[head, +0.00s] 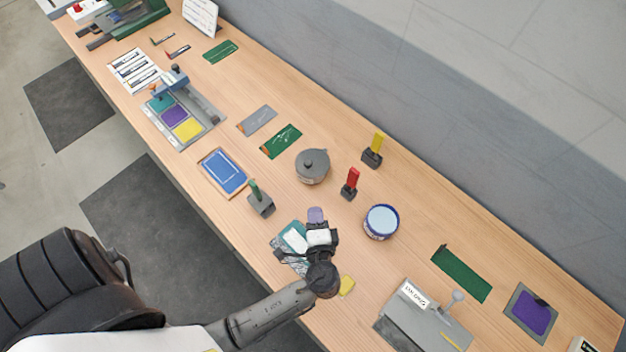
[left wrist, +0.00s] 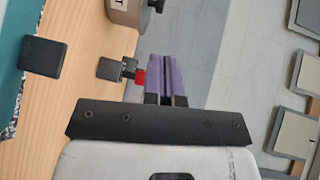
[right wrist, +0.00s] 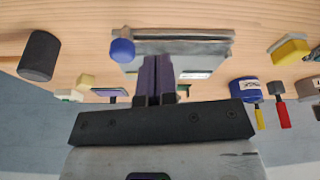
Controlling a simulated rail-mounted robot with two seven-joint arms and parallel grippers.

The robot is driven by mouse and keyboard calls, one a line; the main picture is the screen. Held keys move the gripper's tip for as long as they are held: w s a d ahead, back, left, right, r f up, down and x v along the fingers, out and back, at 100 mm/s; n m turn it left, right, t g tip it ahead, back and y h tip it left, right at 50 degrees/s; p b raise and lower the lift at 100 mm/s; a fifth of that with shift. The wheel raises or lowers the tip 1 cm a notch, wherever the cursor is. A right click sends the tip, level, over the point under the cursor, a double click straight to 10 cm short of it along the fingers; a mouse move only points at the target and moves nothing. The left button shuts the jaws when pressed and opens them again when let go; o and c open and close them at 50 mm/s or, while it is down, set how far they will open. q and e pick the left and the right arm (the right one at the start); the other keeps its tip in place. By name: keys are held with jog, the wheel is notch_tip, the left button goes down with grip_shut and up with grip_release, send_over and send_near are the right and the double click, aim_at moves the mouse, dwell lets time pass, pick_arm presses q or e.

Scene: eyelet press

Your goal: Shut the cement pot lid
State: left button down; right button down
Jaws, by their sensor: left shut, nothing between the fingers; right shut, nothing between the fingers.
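A round grey pot (head: 312,168) with a grey lid and small dark knob on top stands mid-table. I take it for the cement pot. The lid appears to cover its top, but I cannot tell whether it is fully down. Part of a grey-brown pot with a label (left wrist: 126,14) shows at the top of the left wrist view. My left gripper (head: 317,215) is shut and empty above the table, nearer the front edge than the pot and apart from it. Its purple fingers (left wrist: 166,76) are together. My right gripper (right wrist: 158,78) is shut and empty, outside the head view.
A red-handled brush (head: 351,184), a yellow-handled brush (head: 373,150) and a blue-rimmed tin (head: 381,222) stand right of the pot. A green-handled tool (head: 261,200) stands to its lower left. A green card (head: 281,141) lies close to its left. A grey press (head: 425,325) stands at lower right.

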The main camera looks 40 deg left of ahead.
aim_at(308, 166)
pick_arm(q)
jog(key=p+x, duration=0.1)
jog(key=x, duration=0.5)
jog(key=p+x, duration=0.1)
jog(key=x, duration=0.5)
jog(key=shift+w+d+r, duration=0.1)
jog(key=shift+r, duration=0.15)
jog(key=shift+x, duration=0.95)
jog(key=shift+f, duration=0.1)
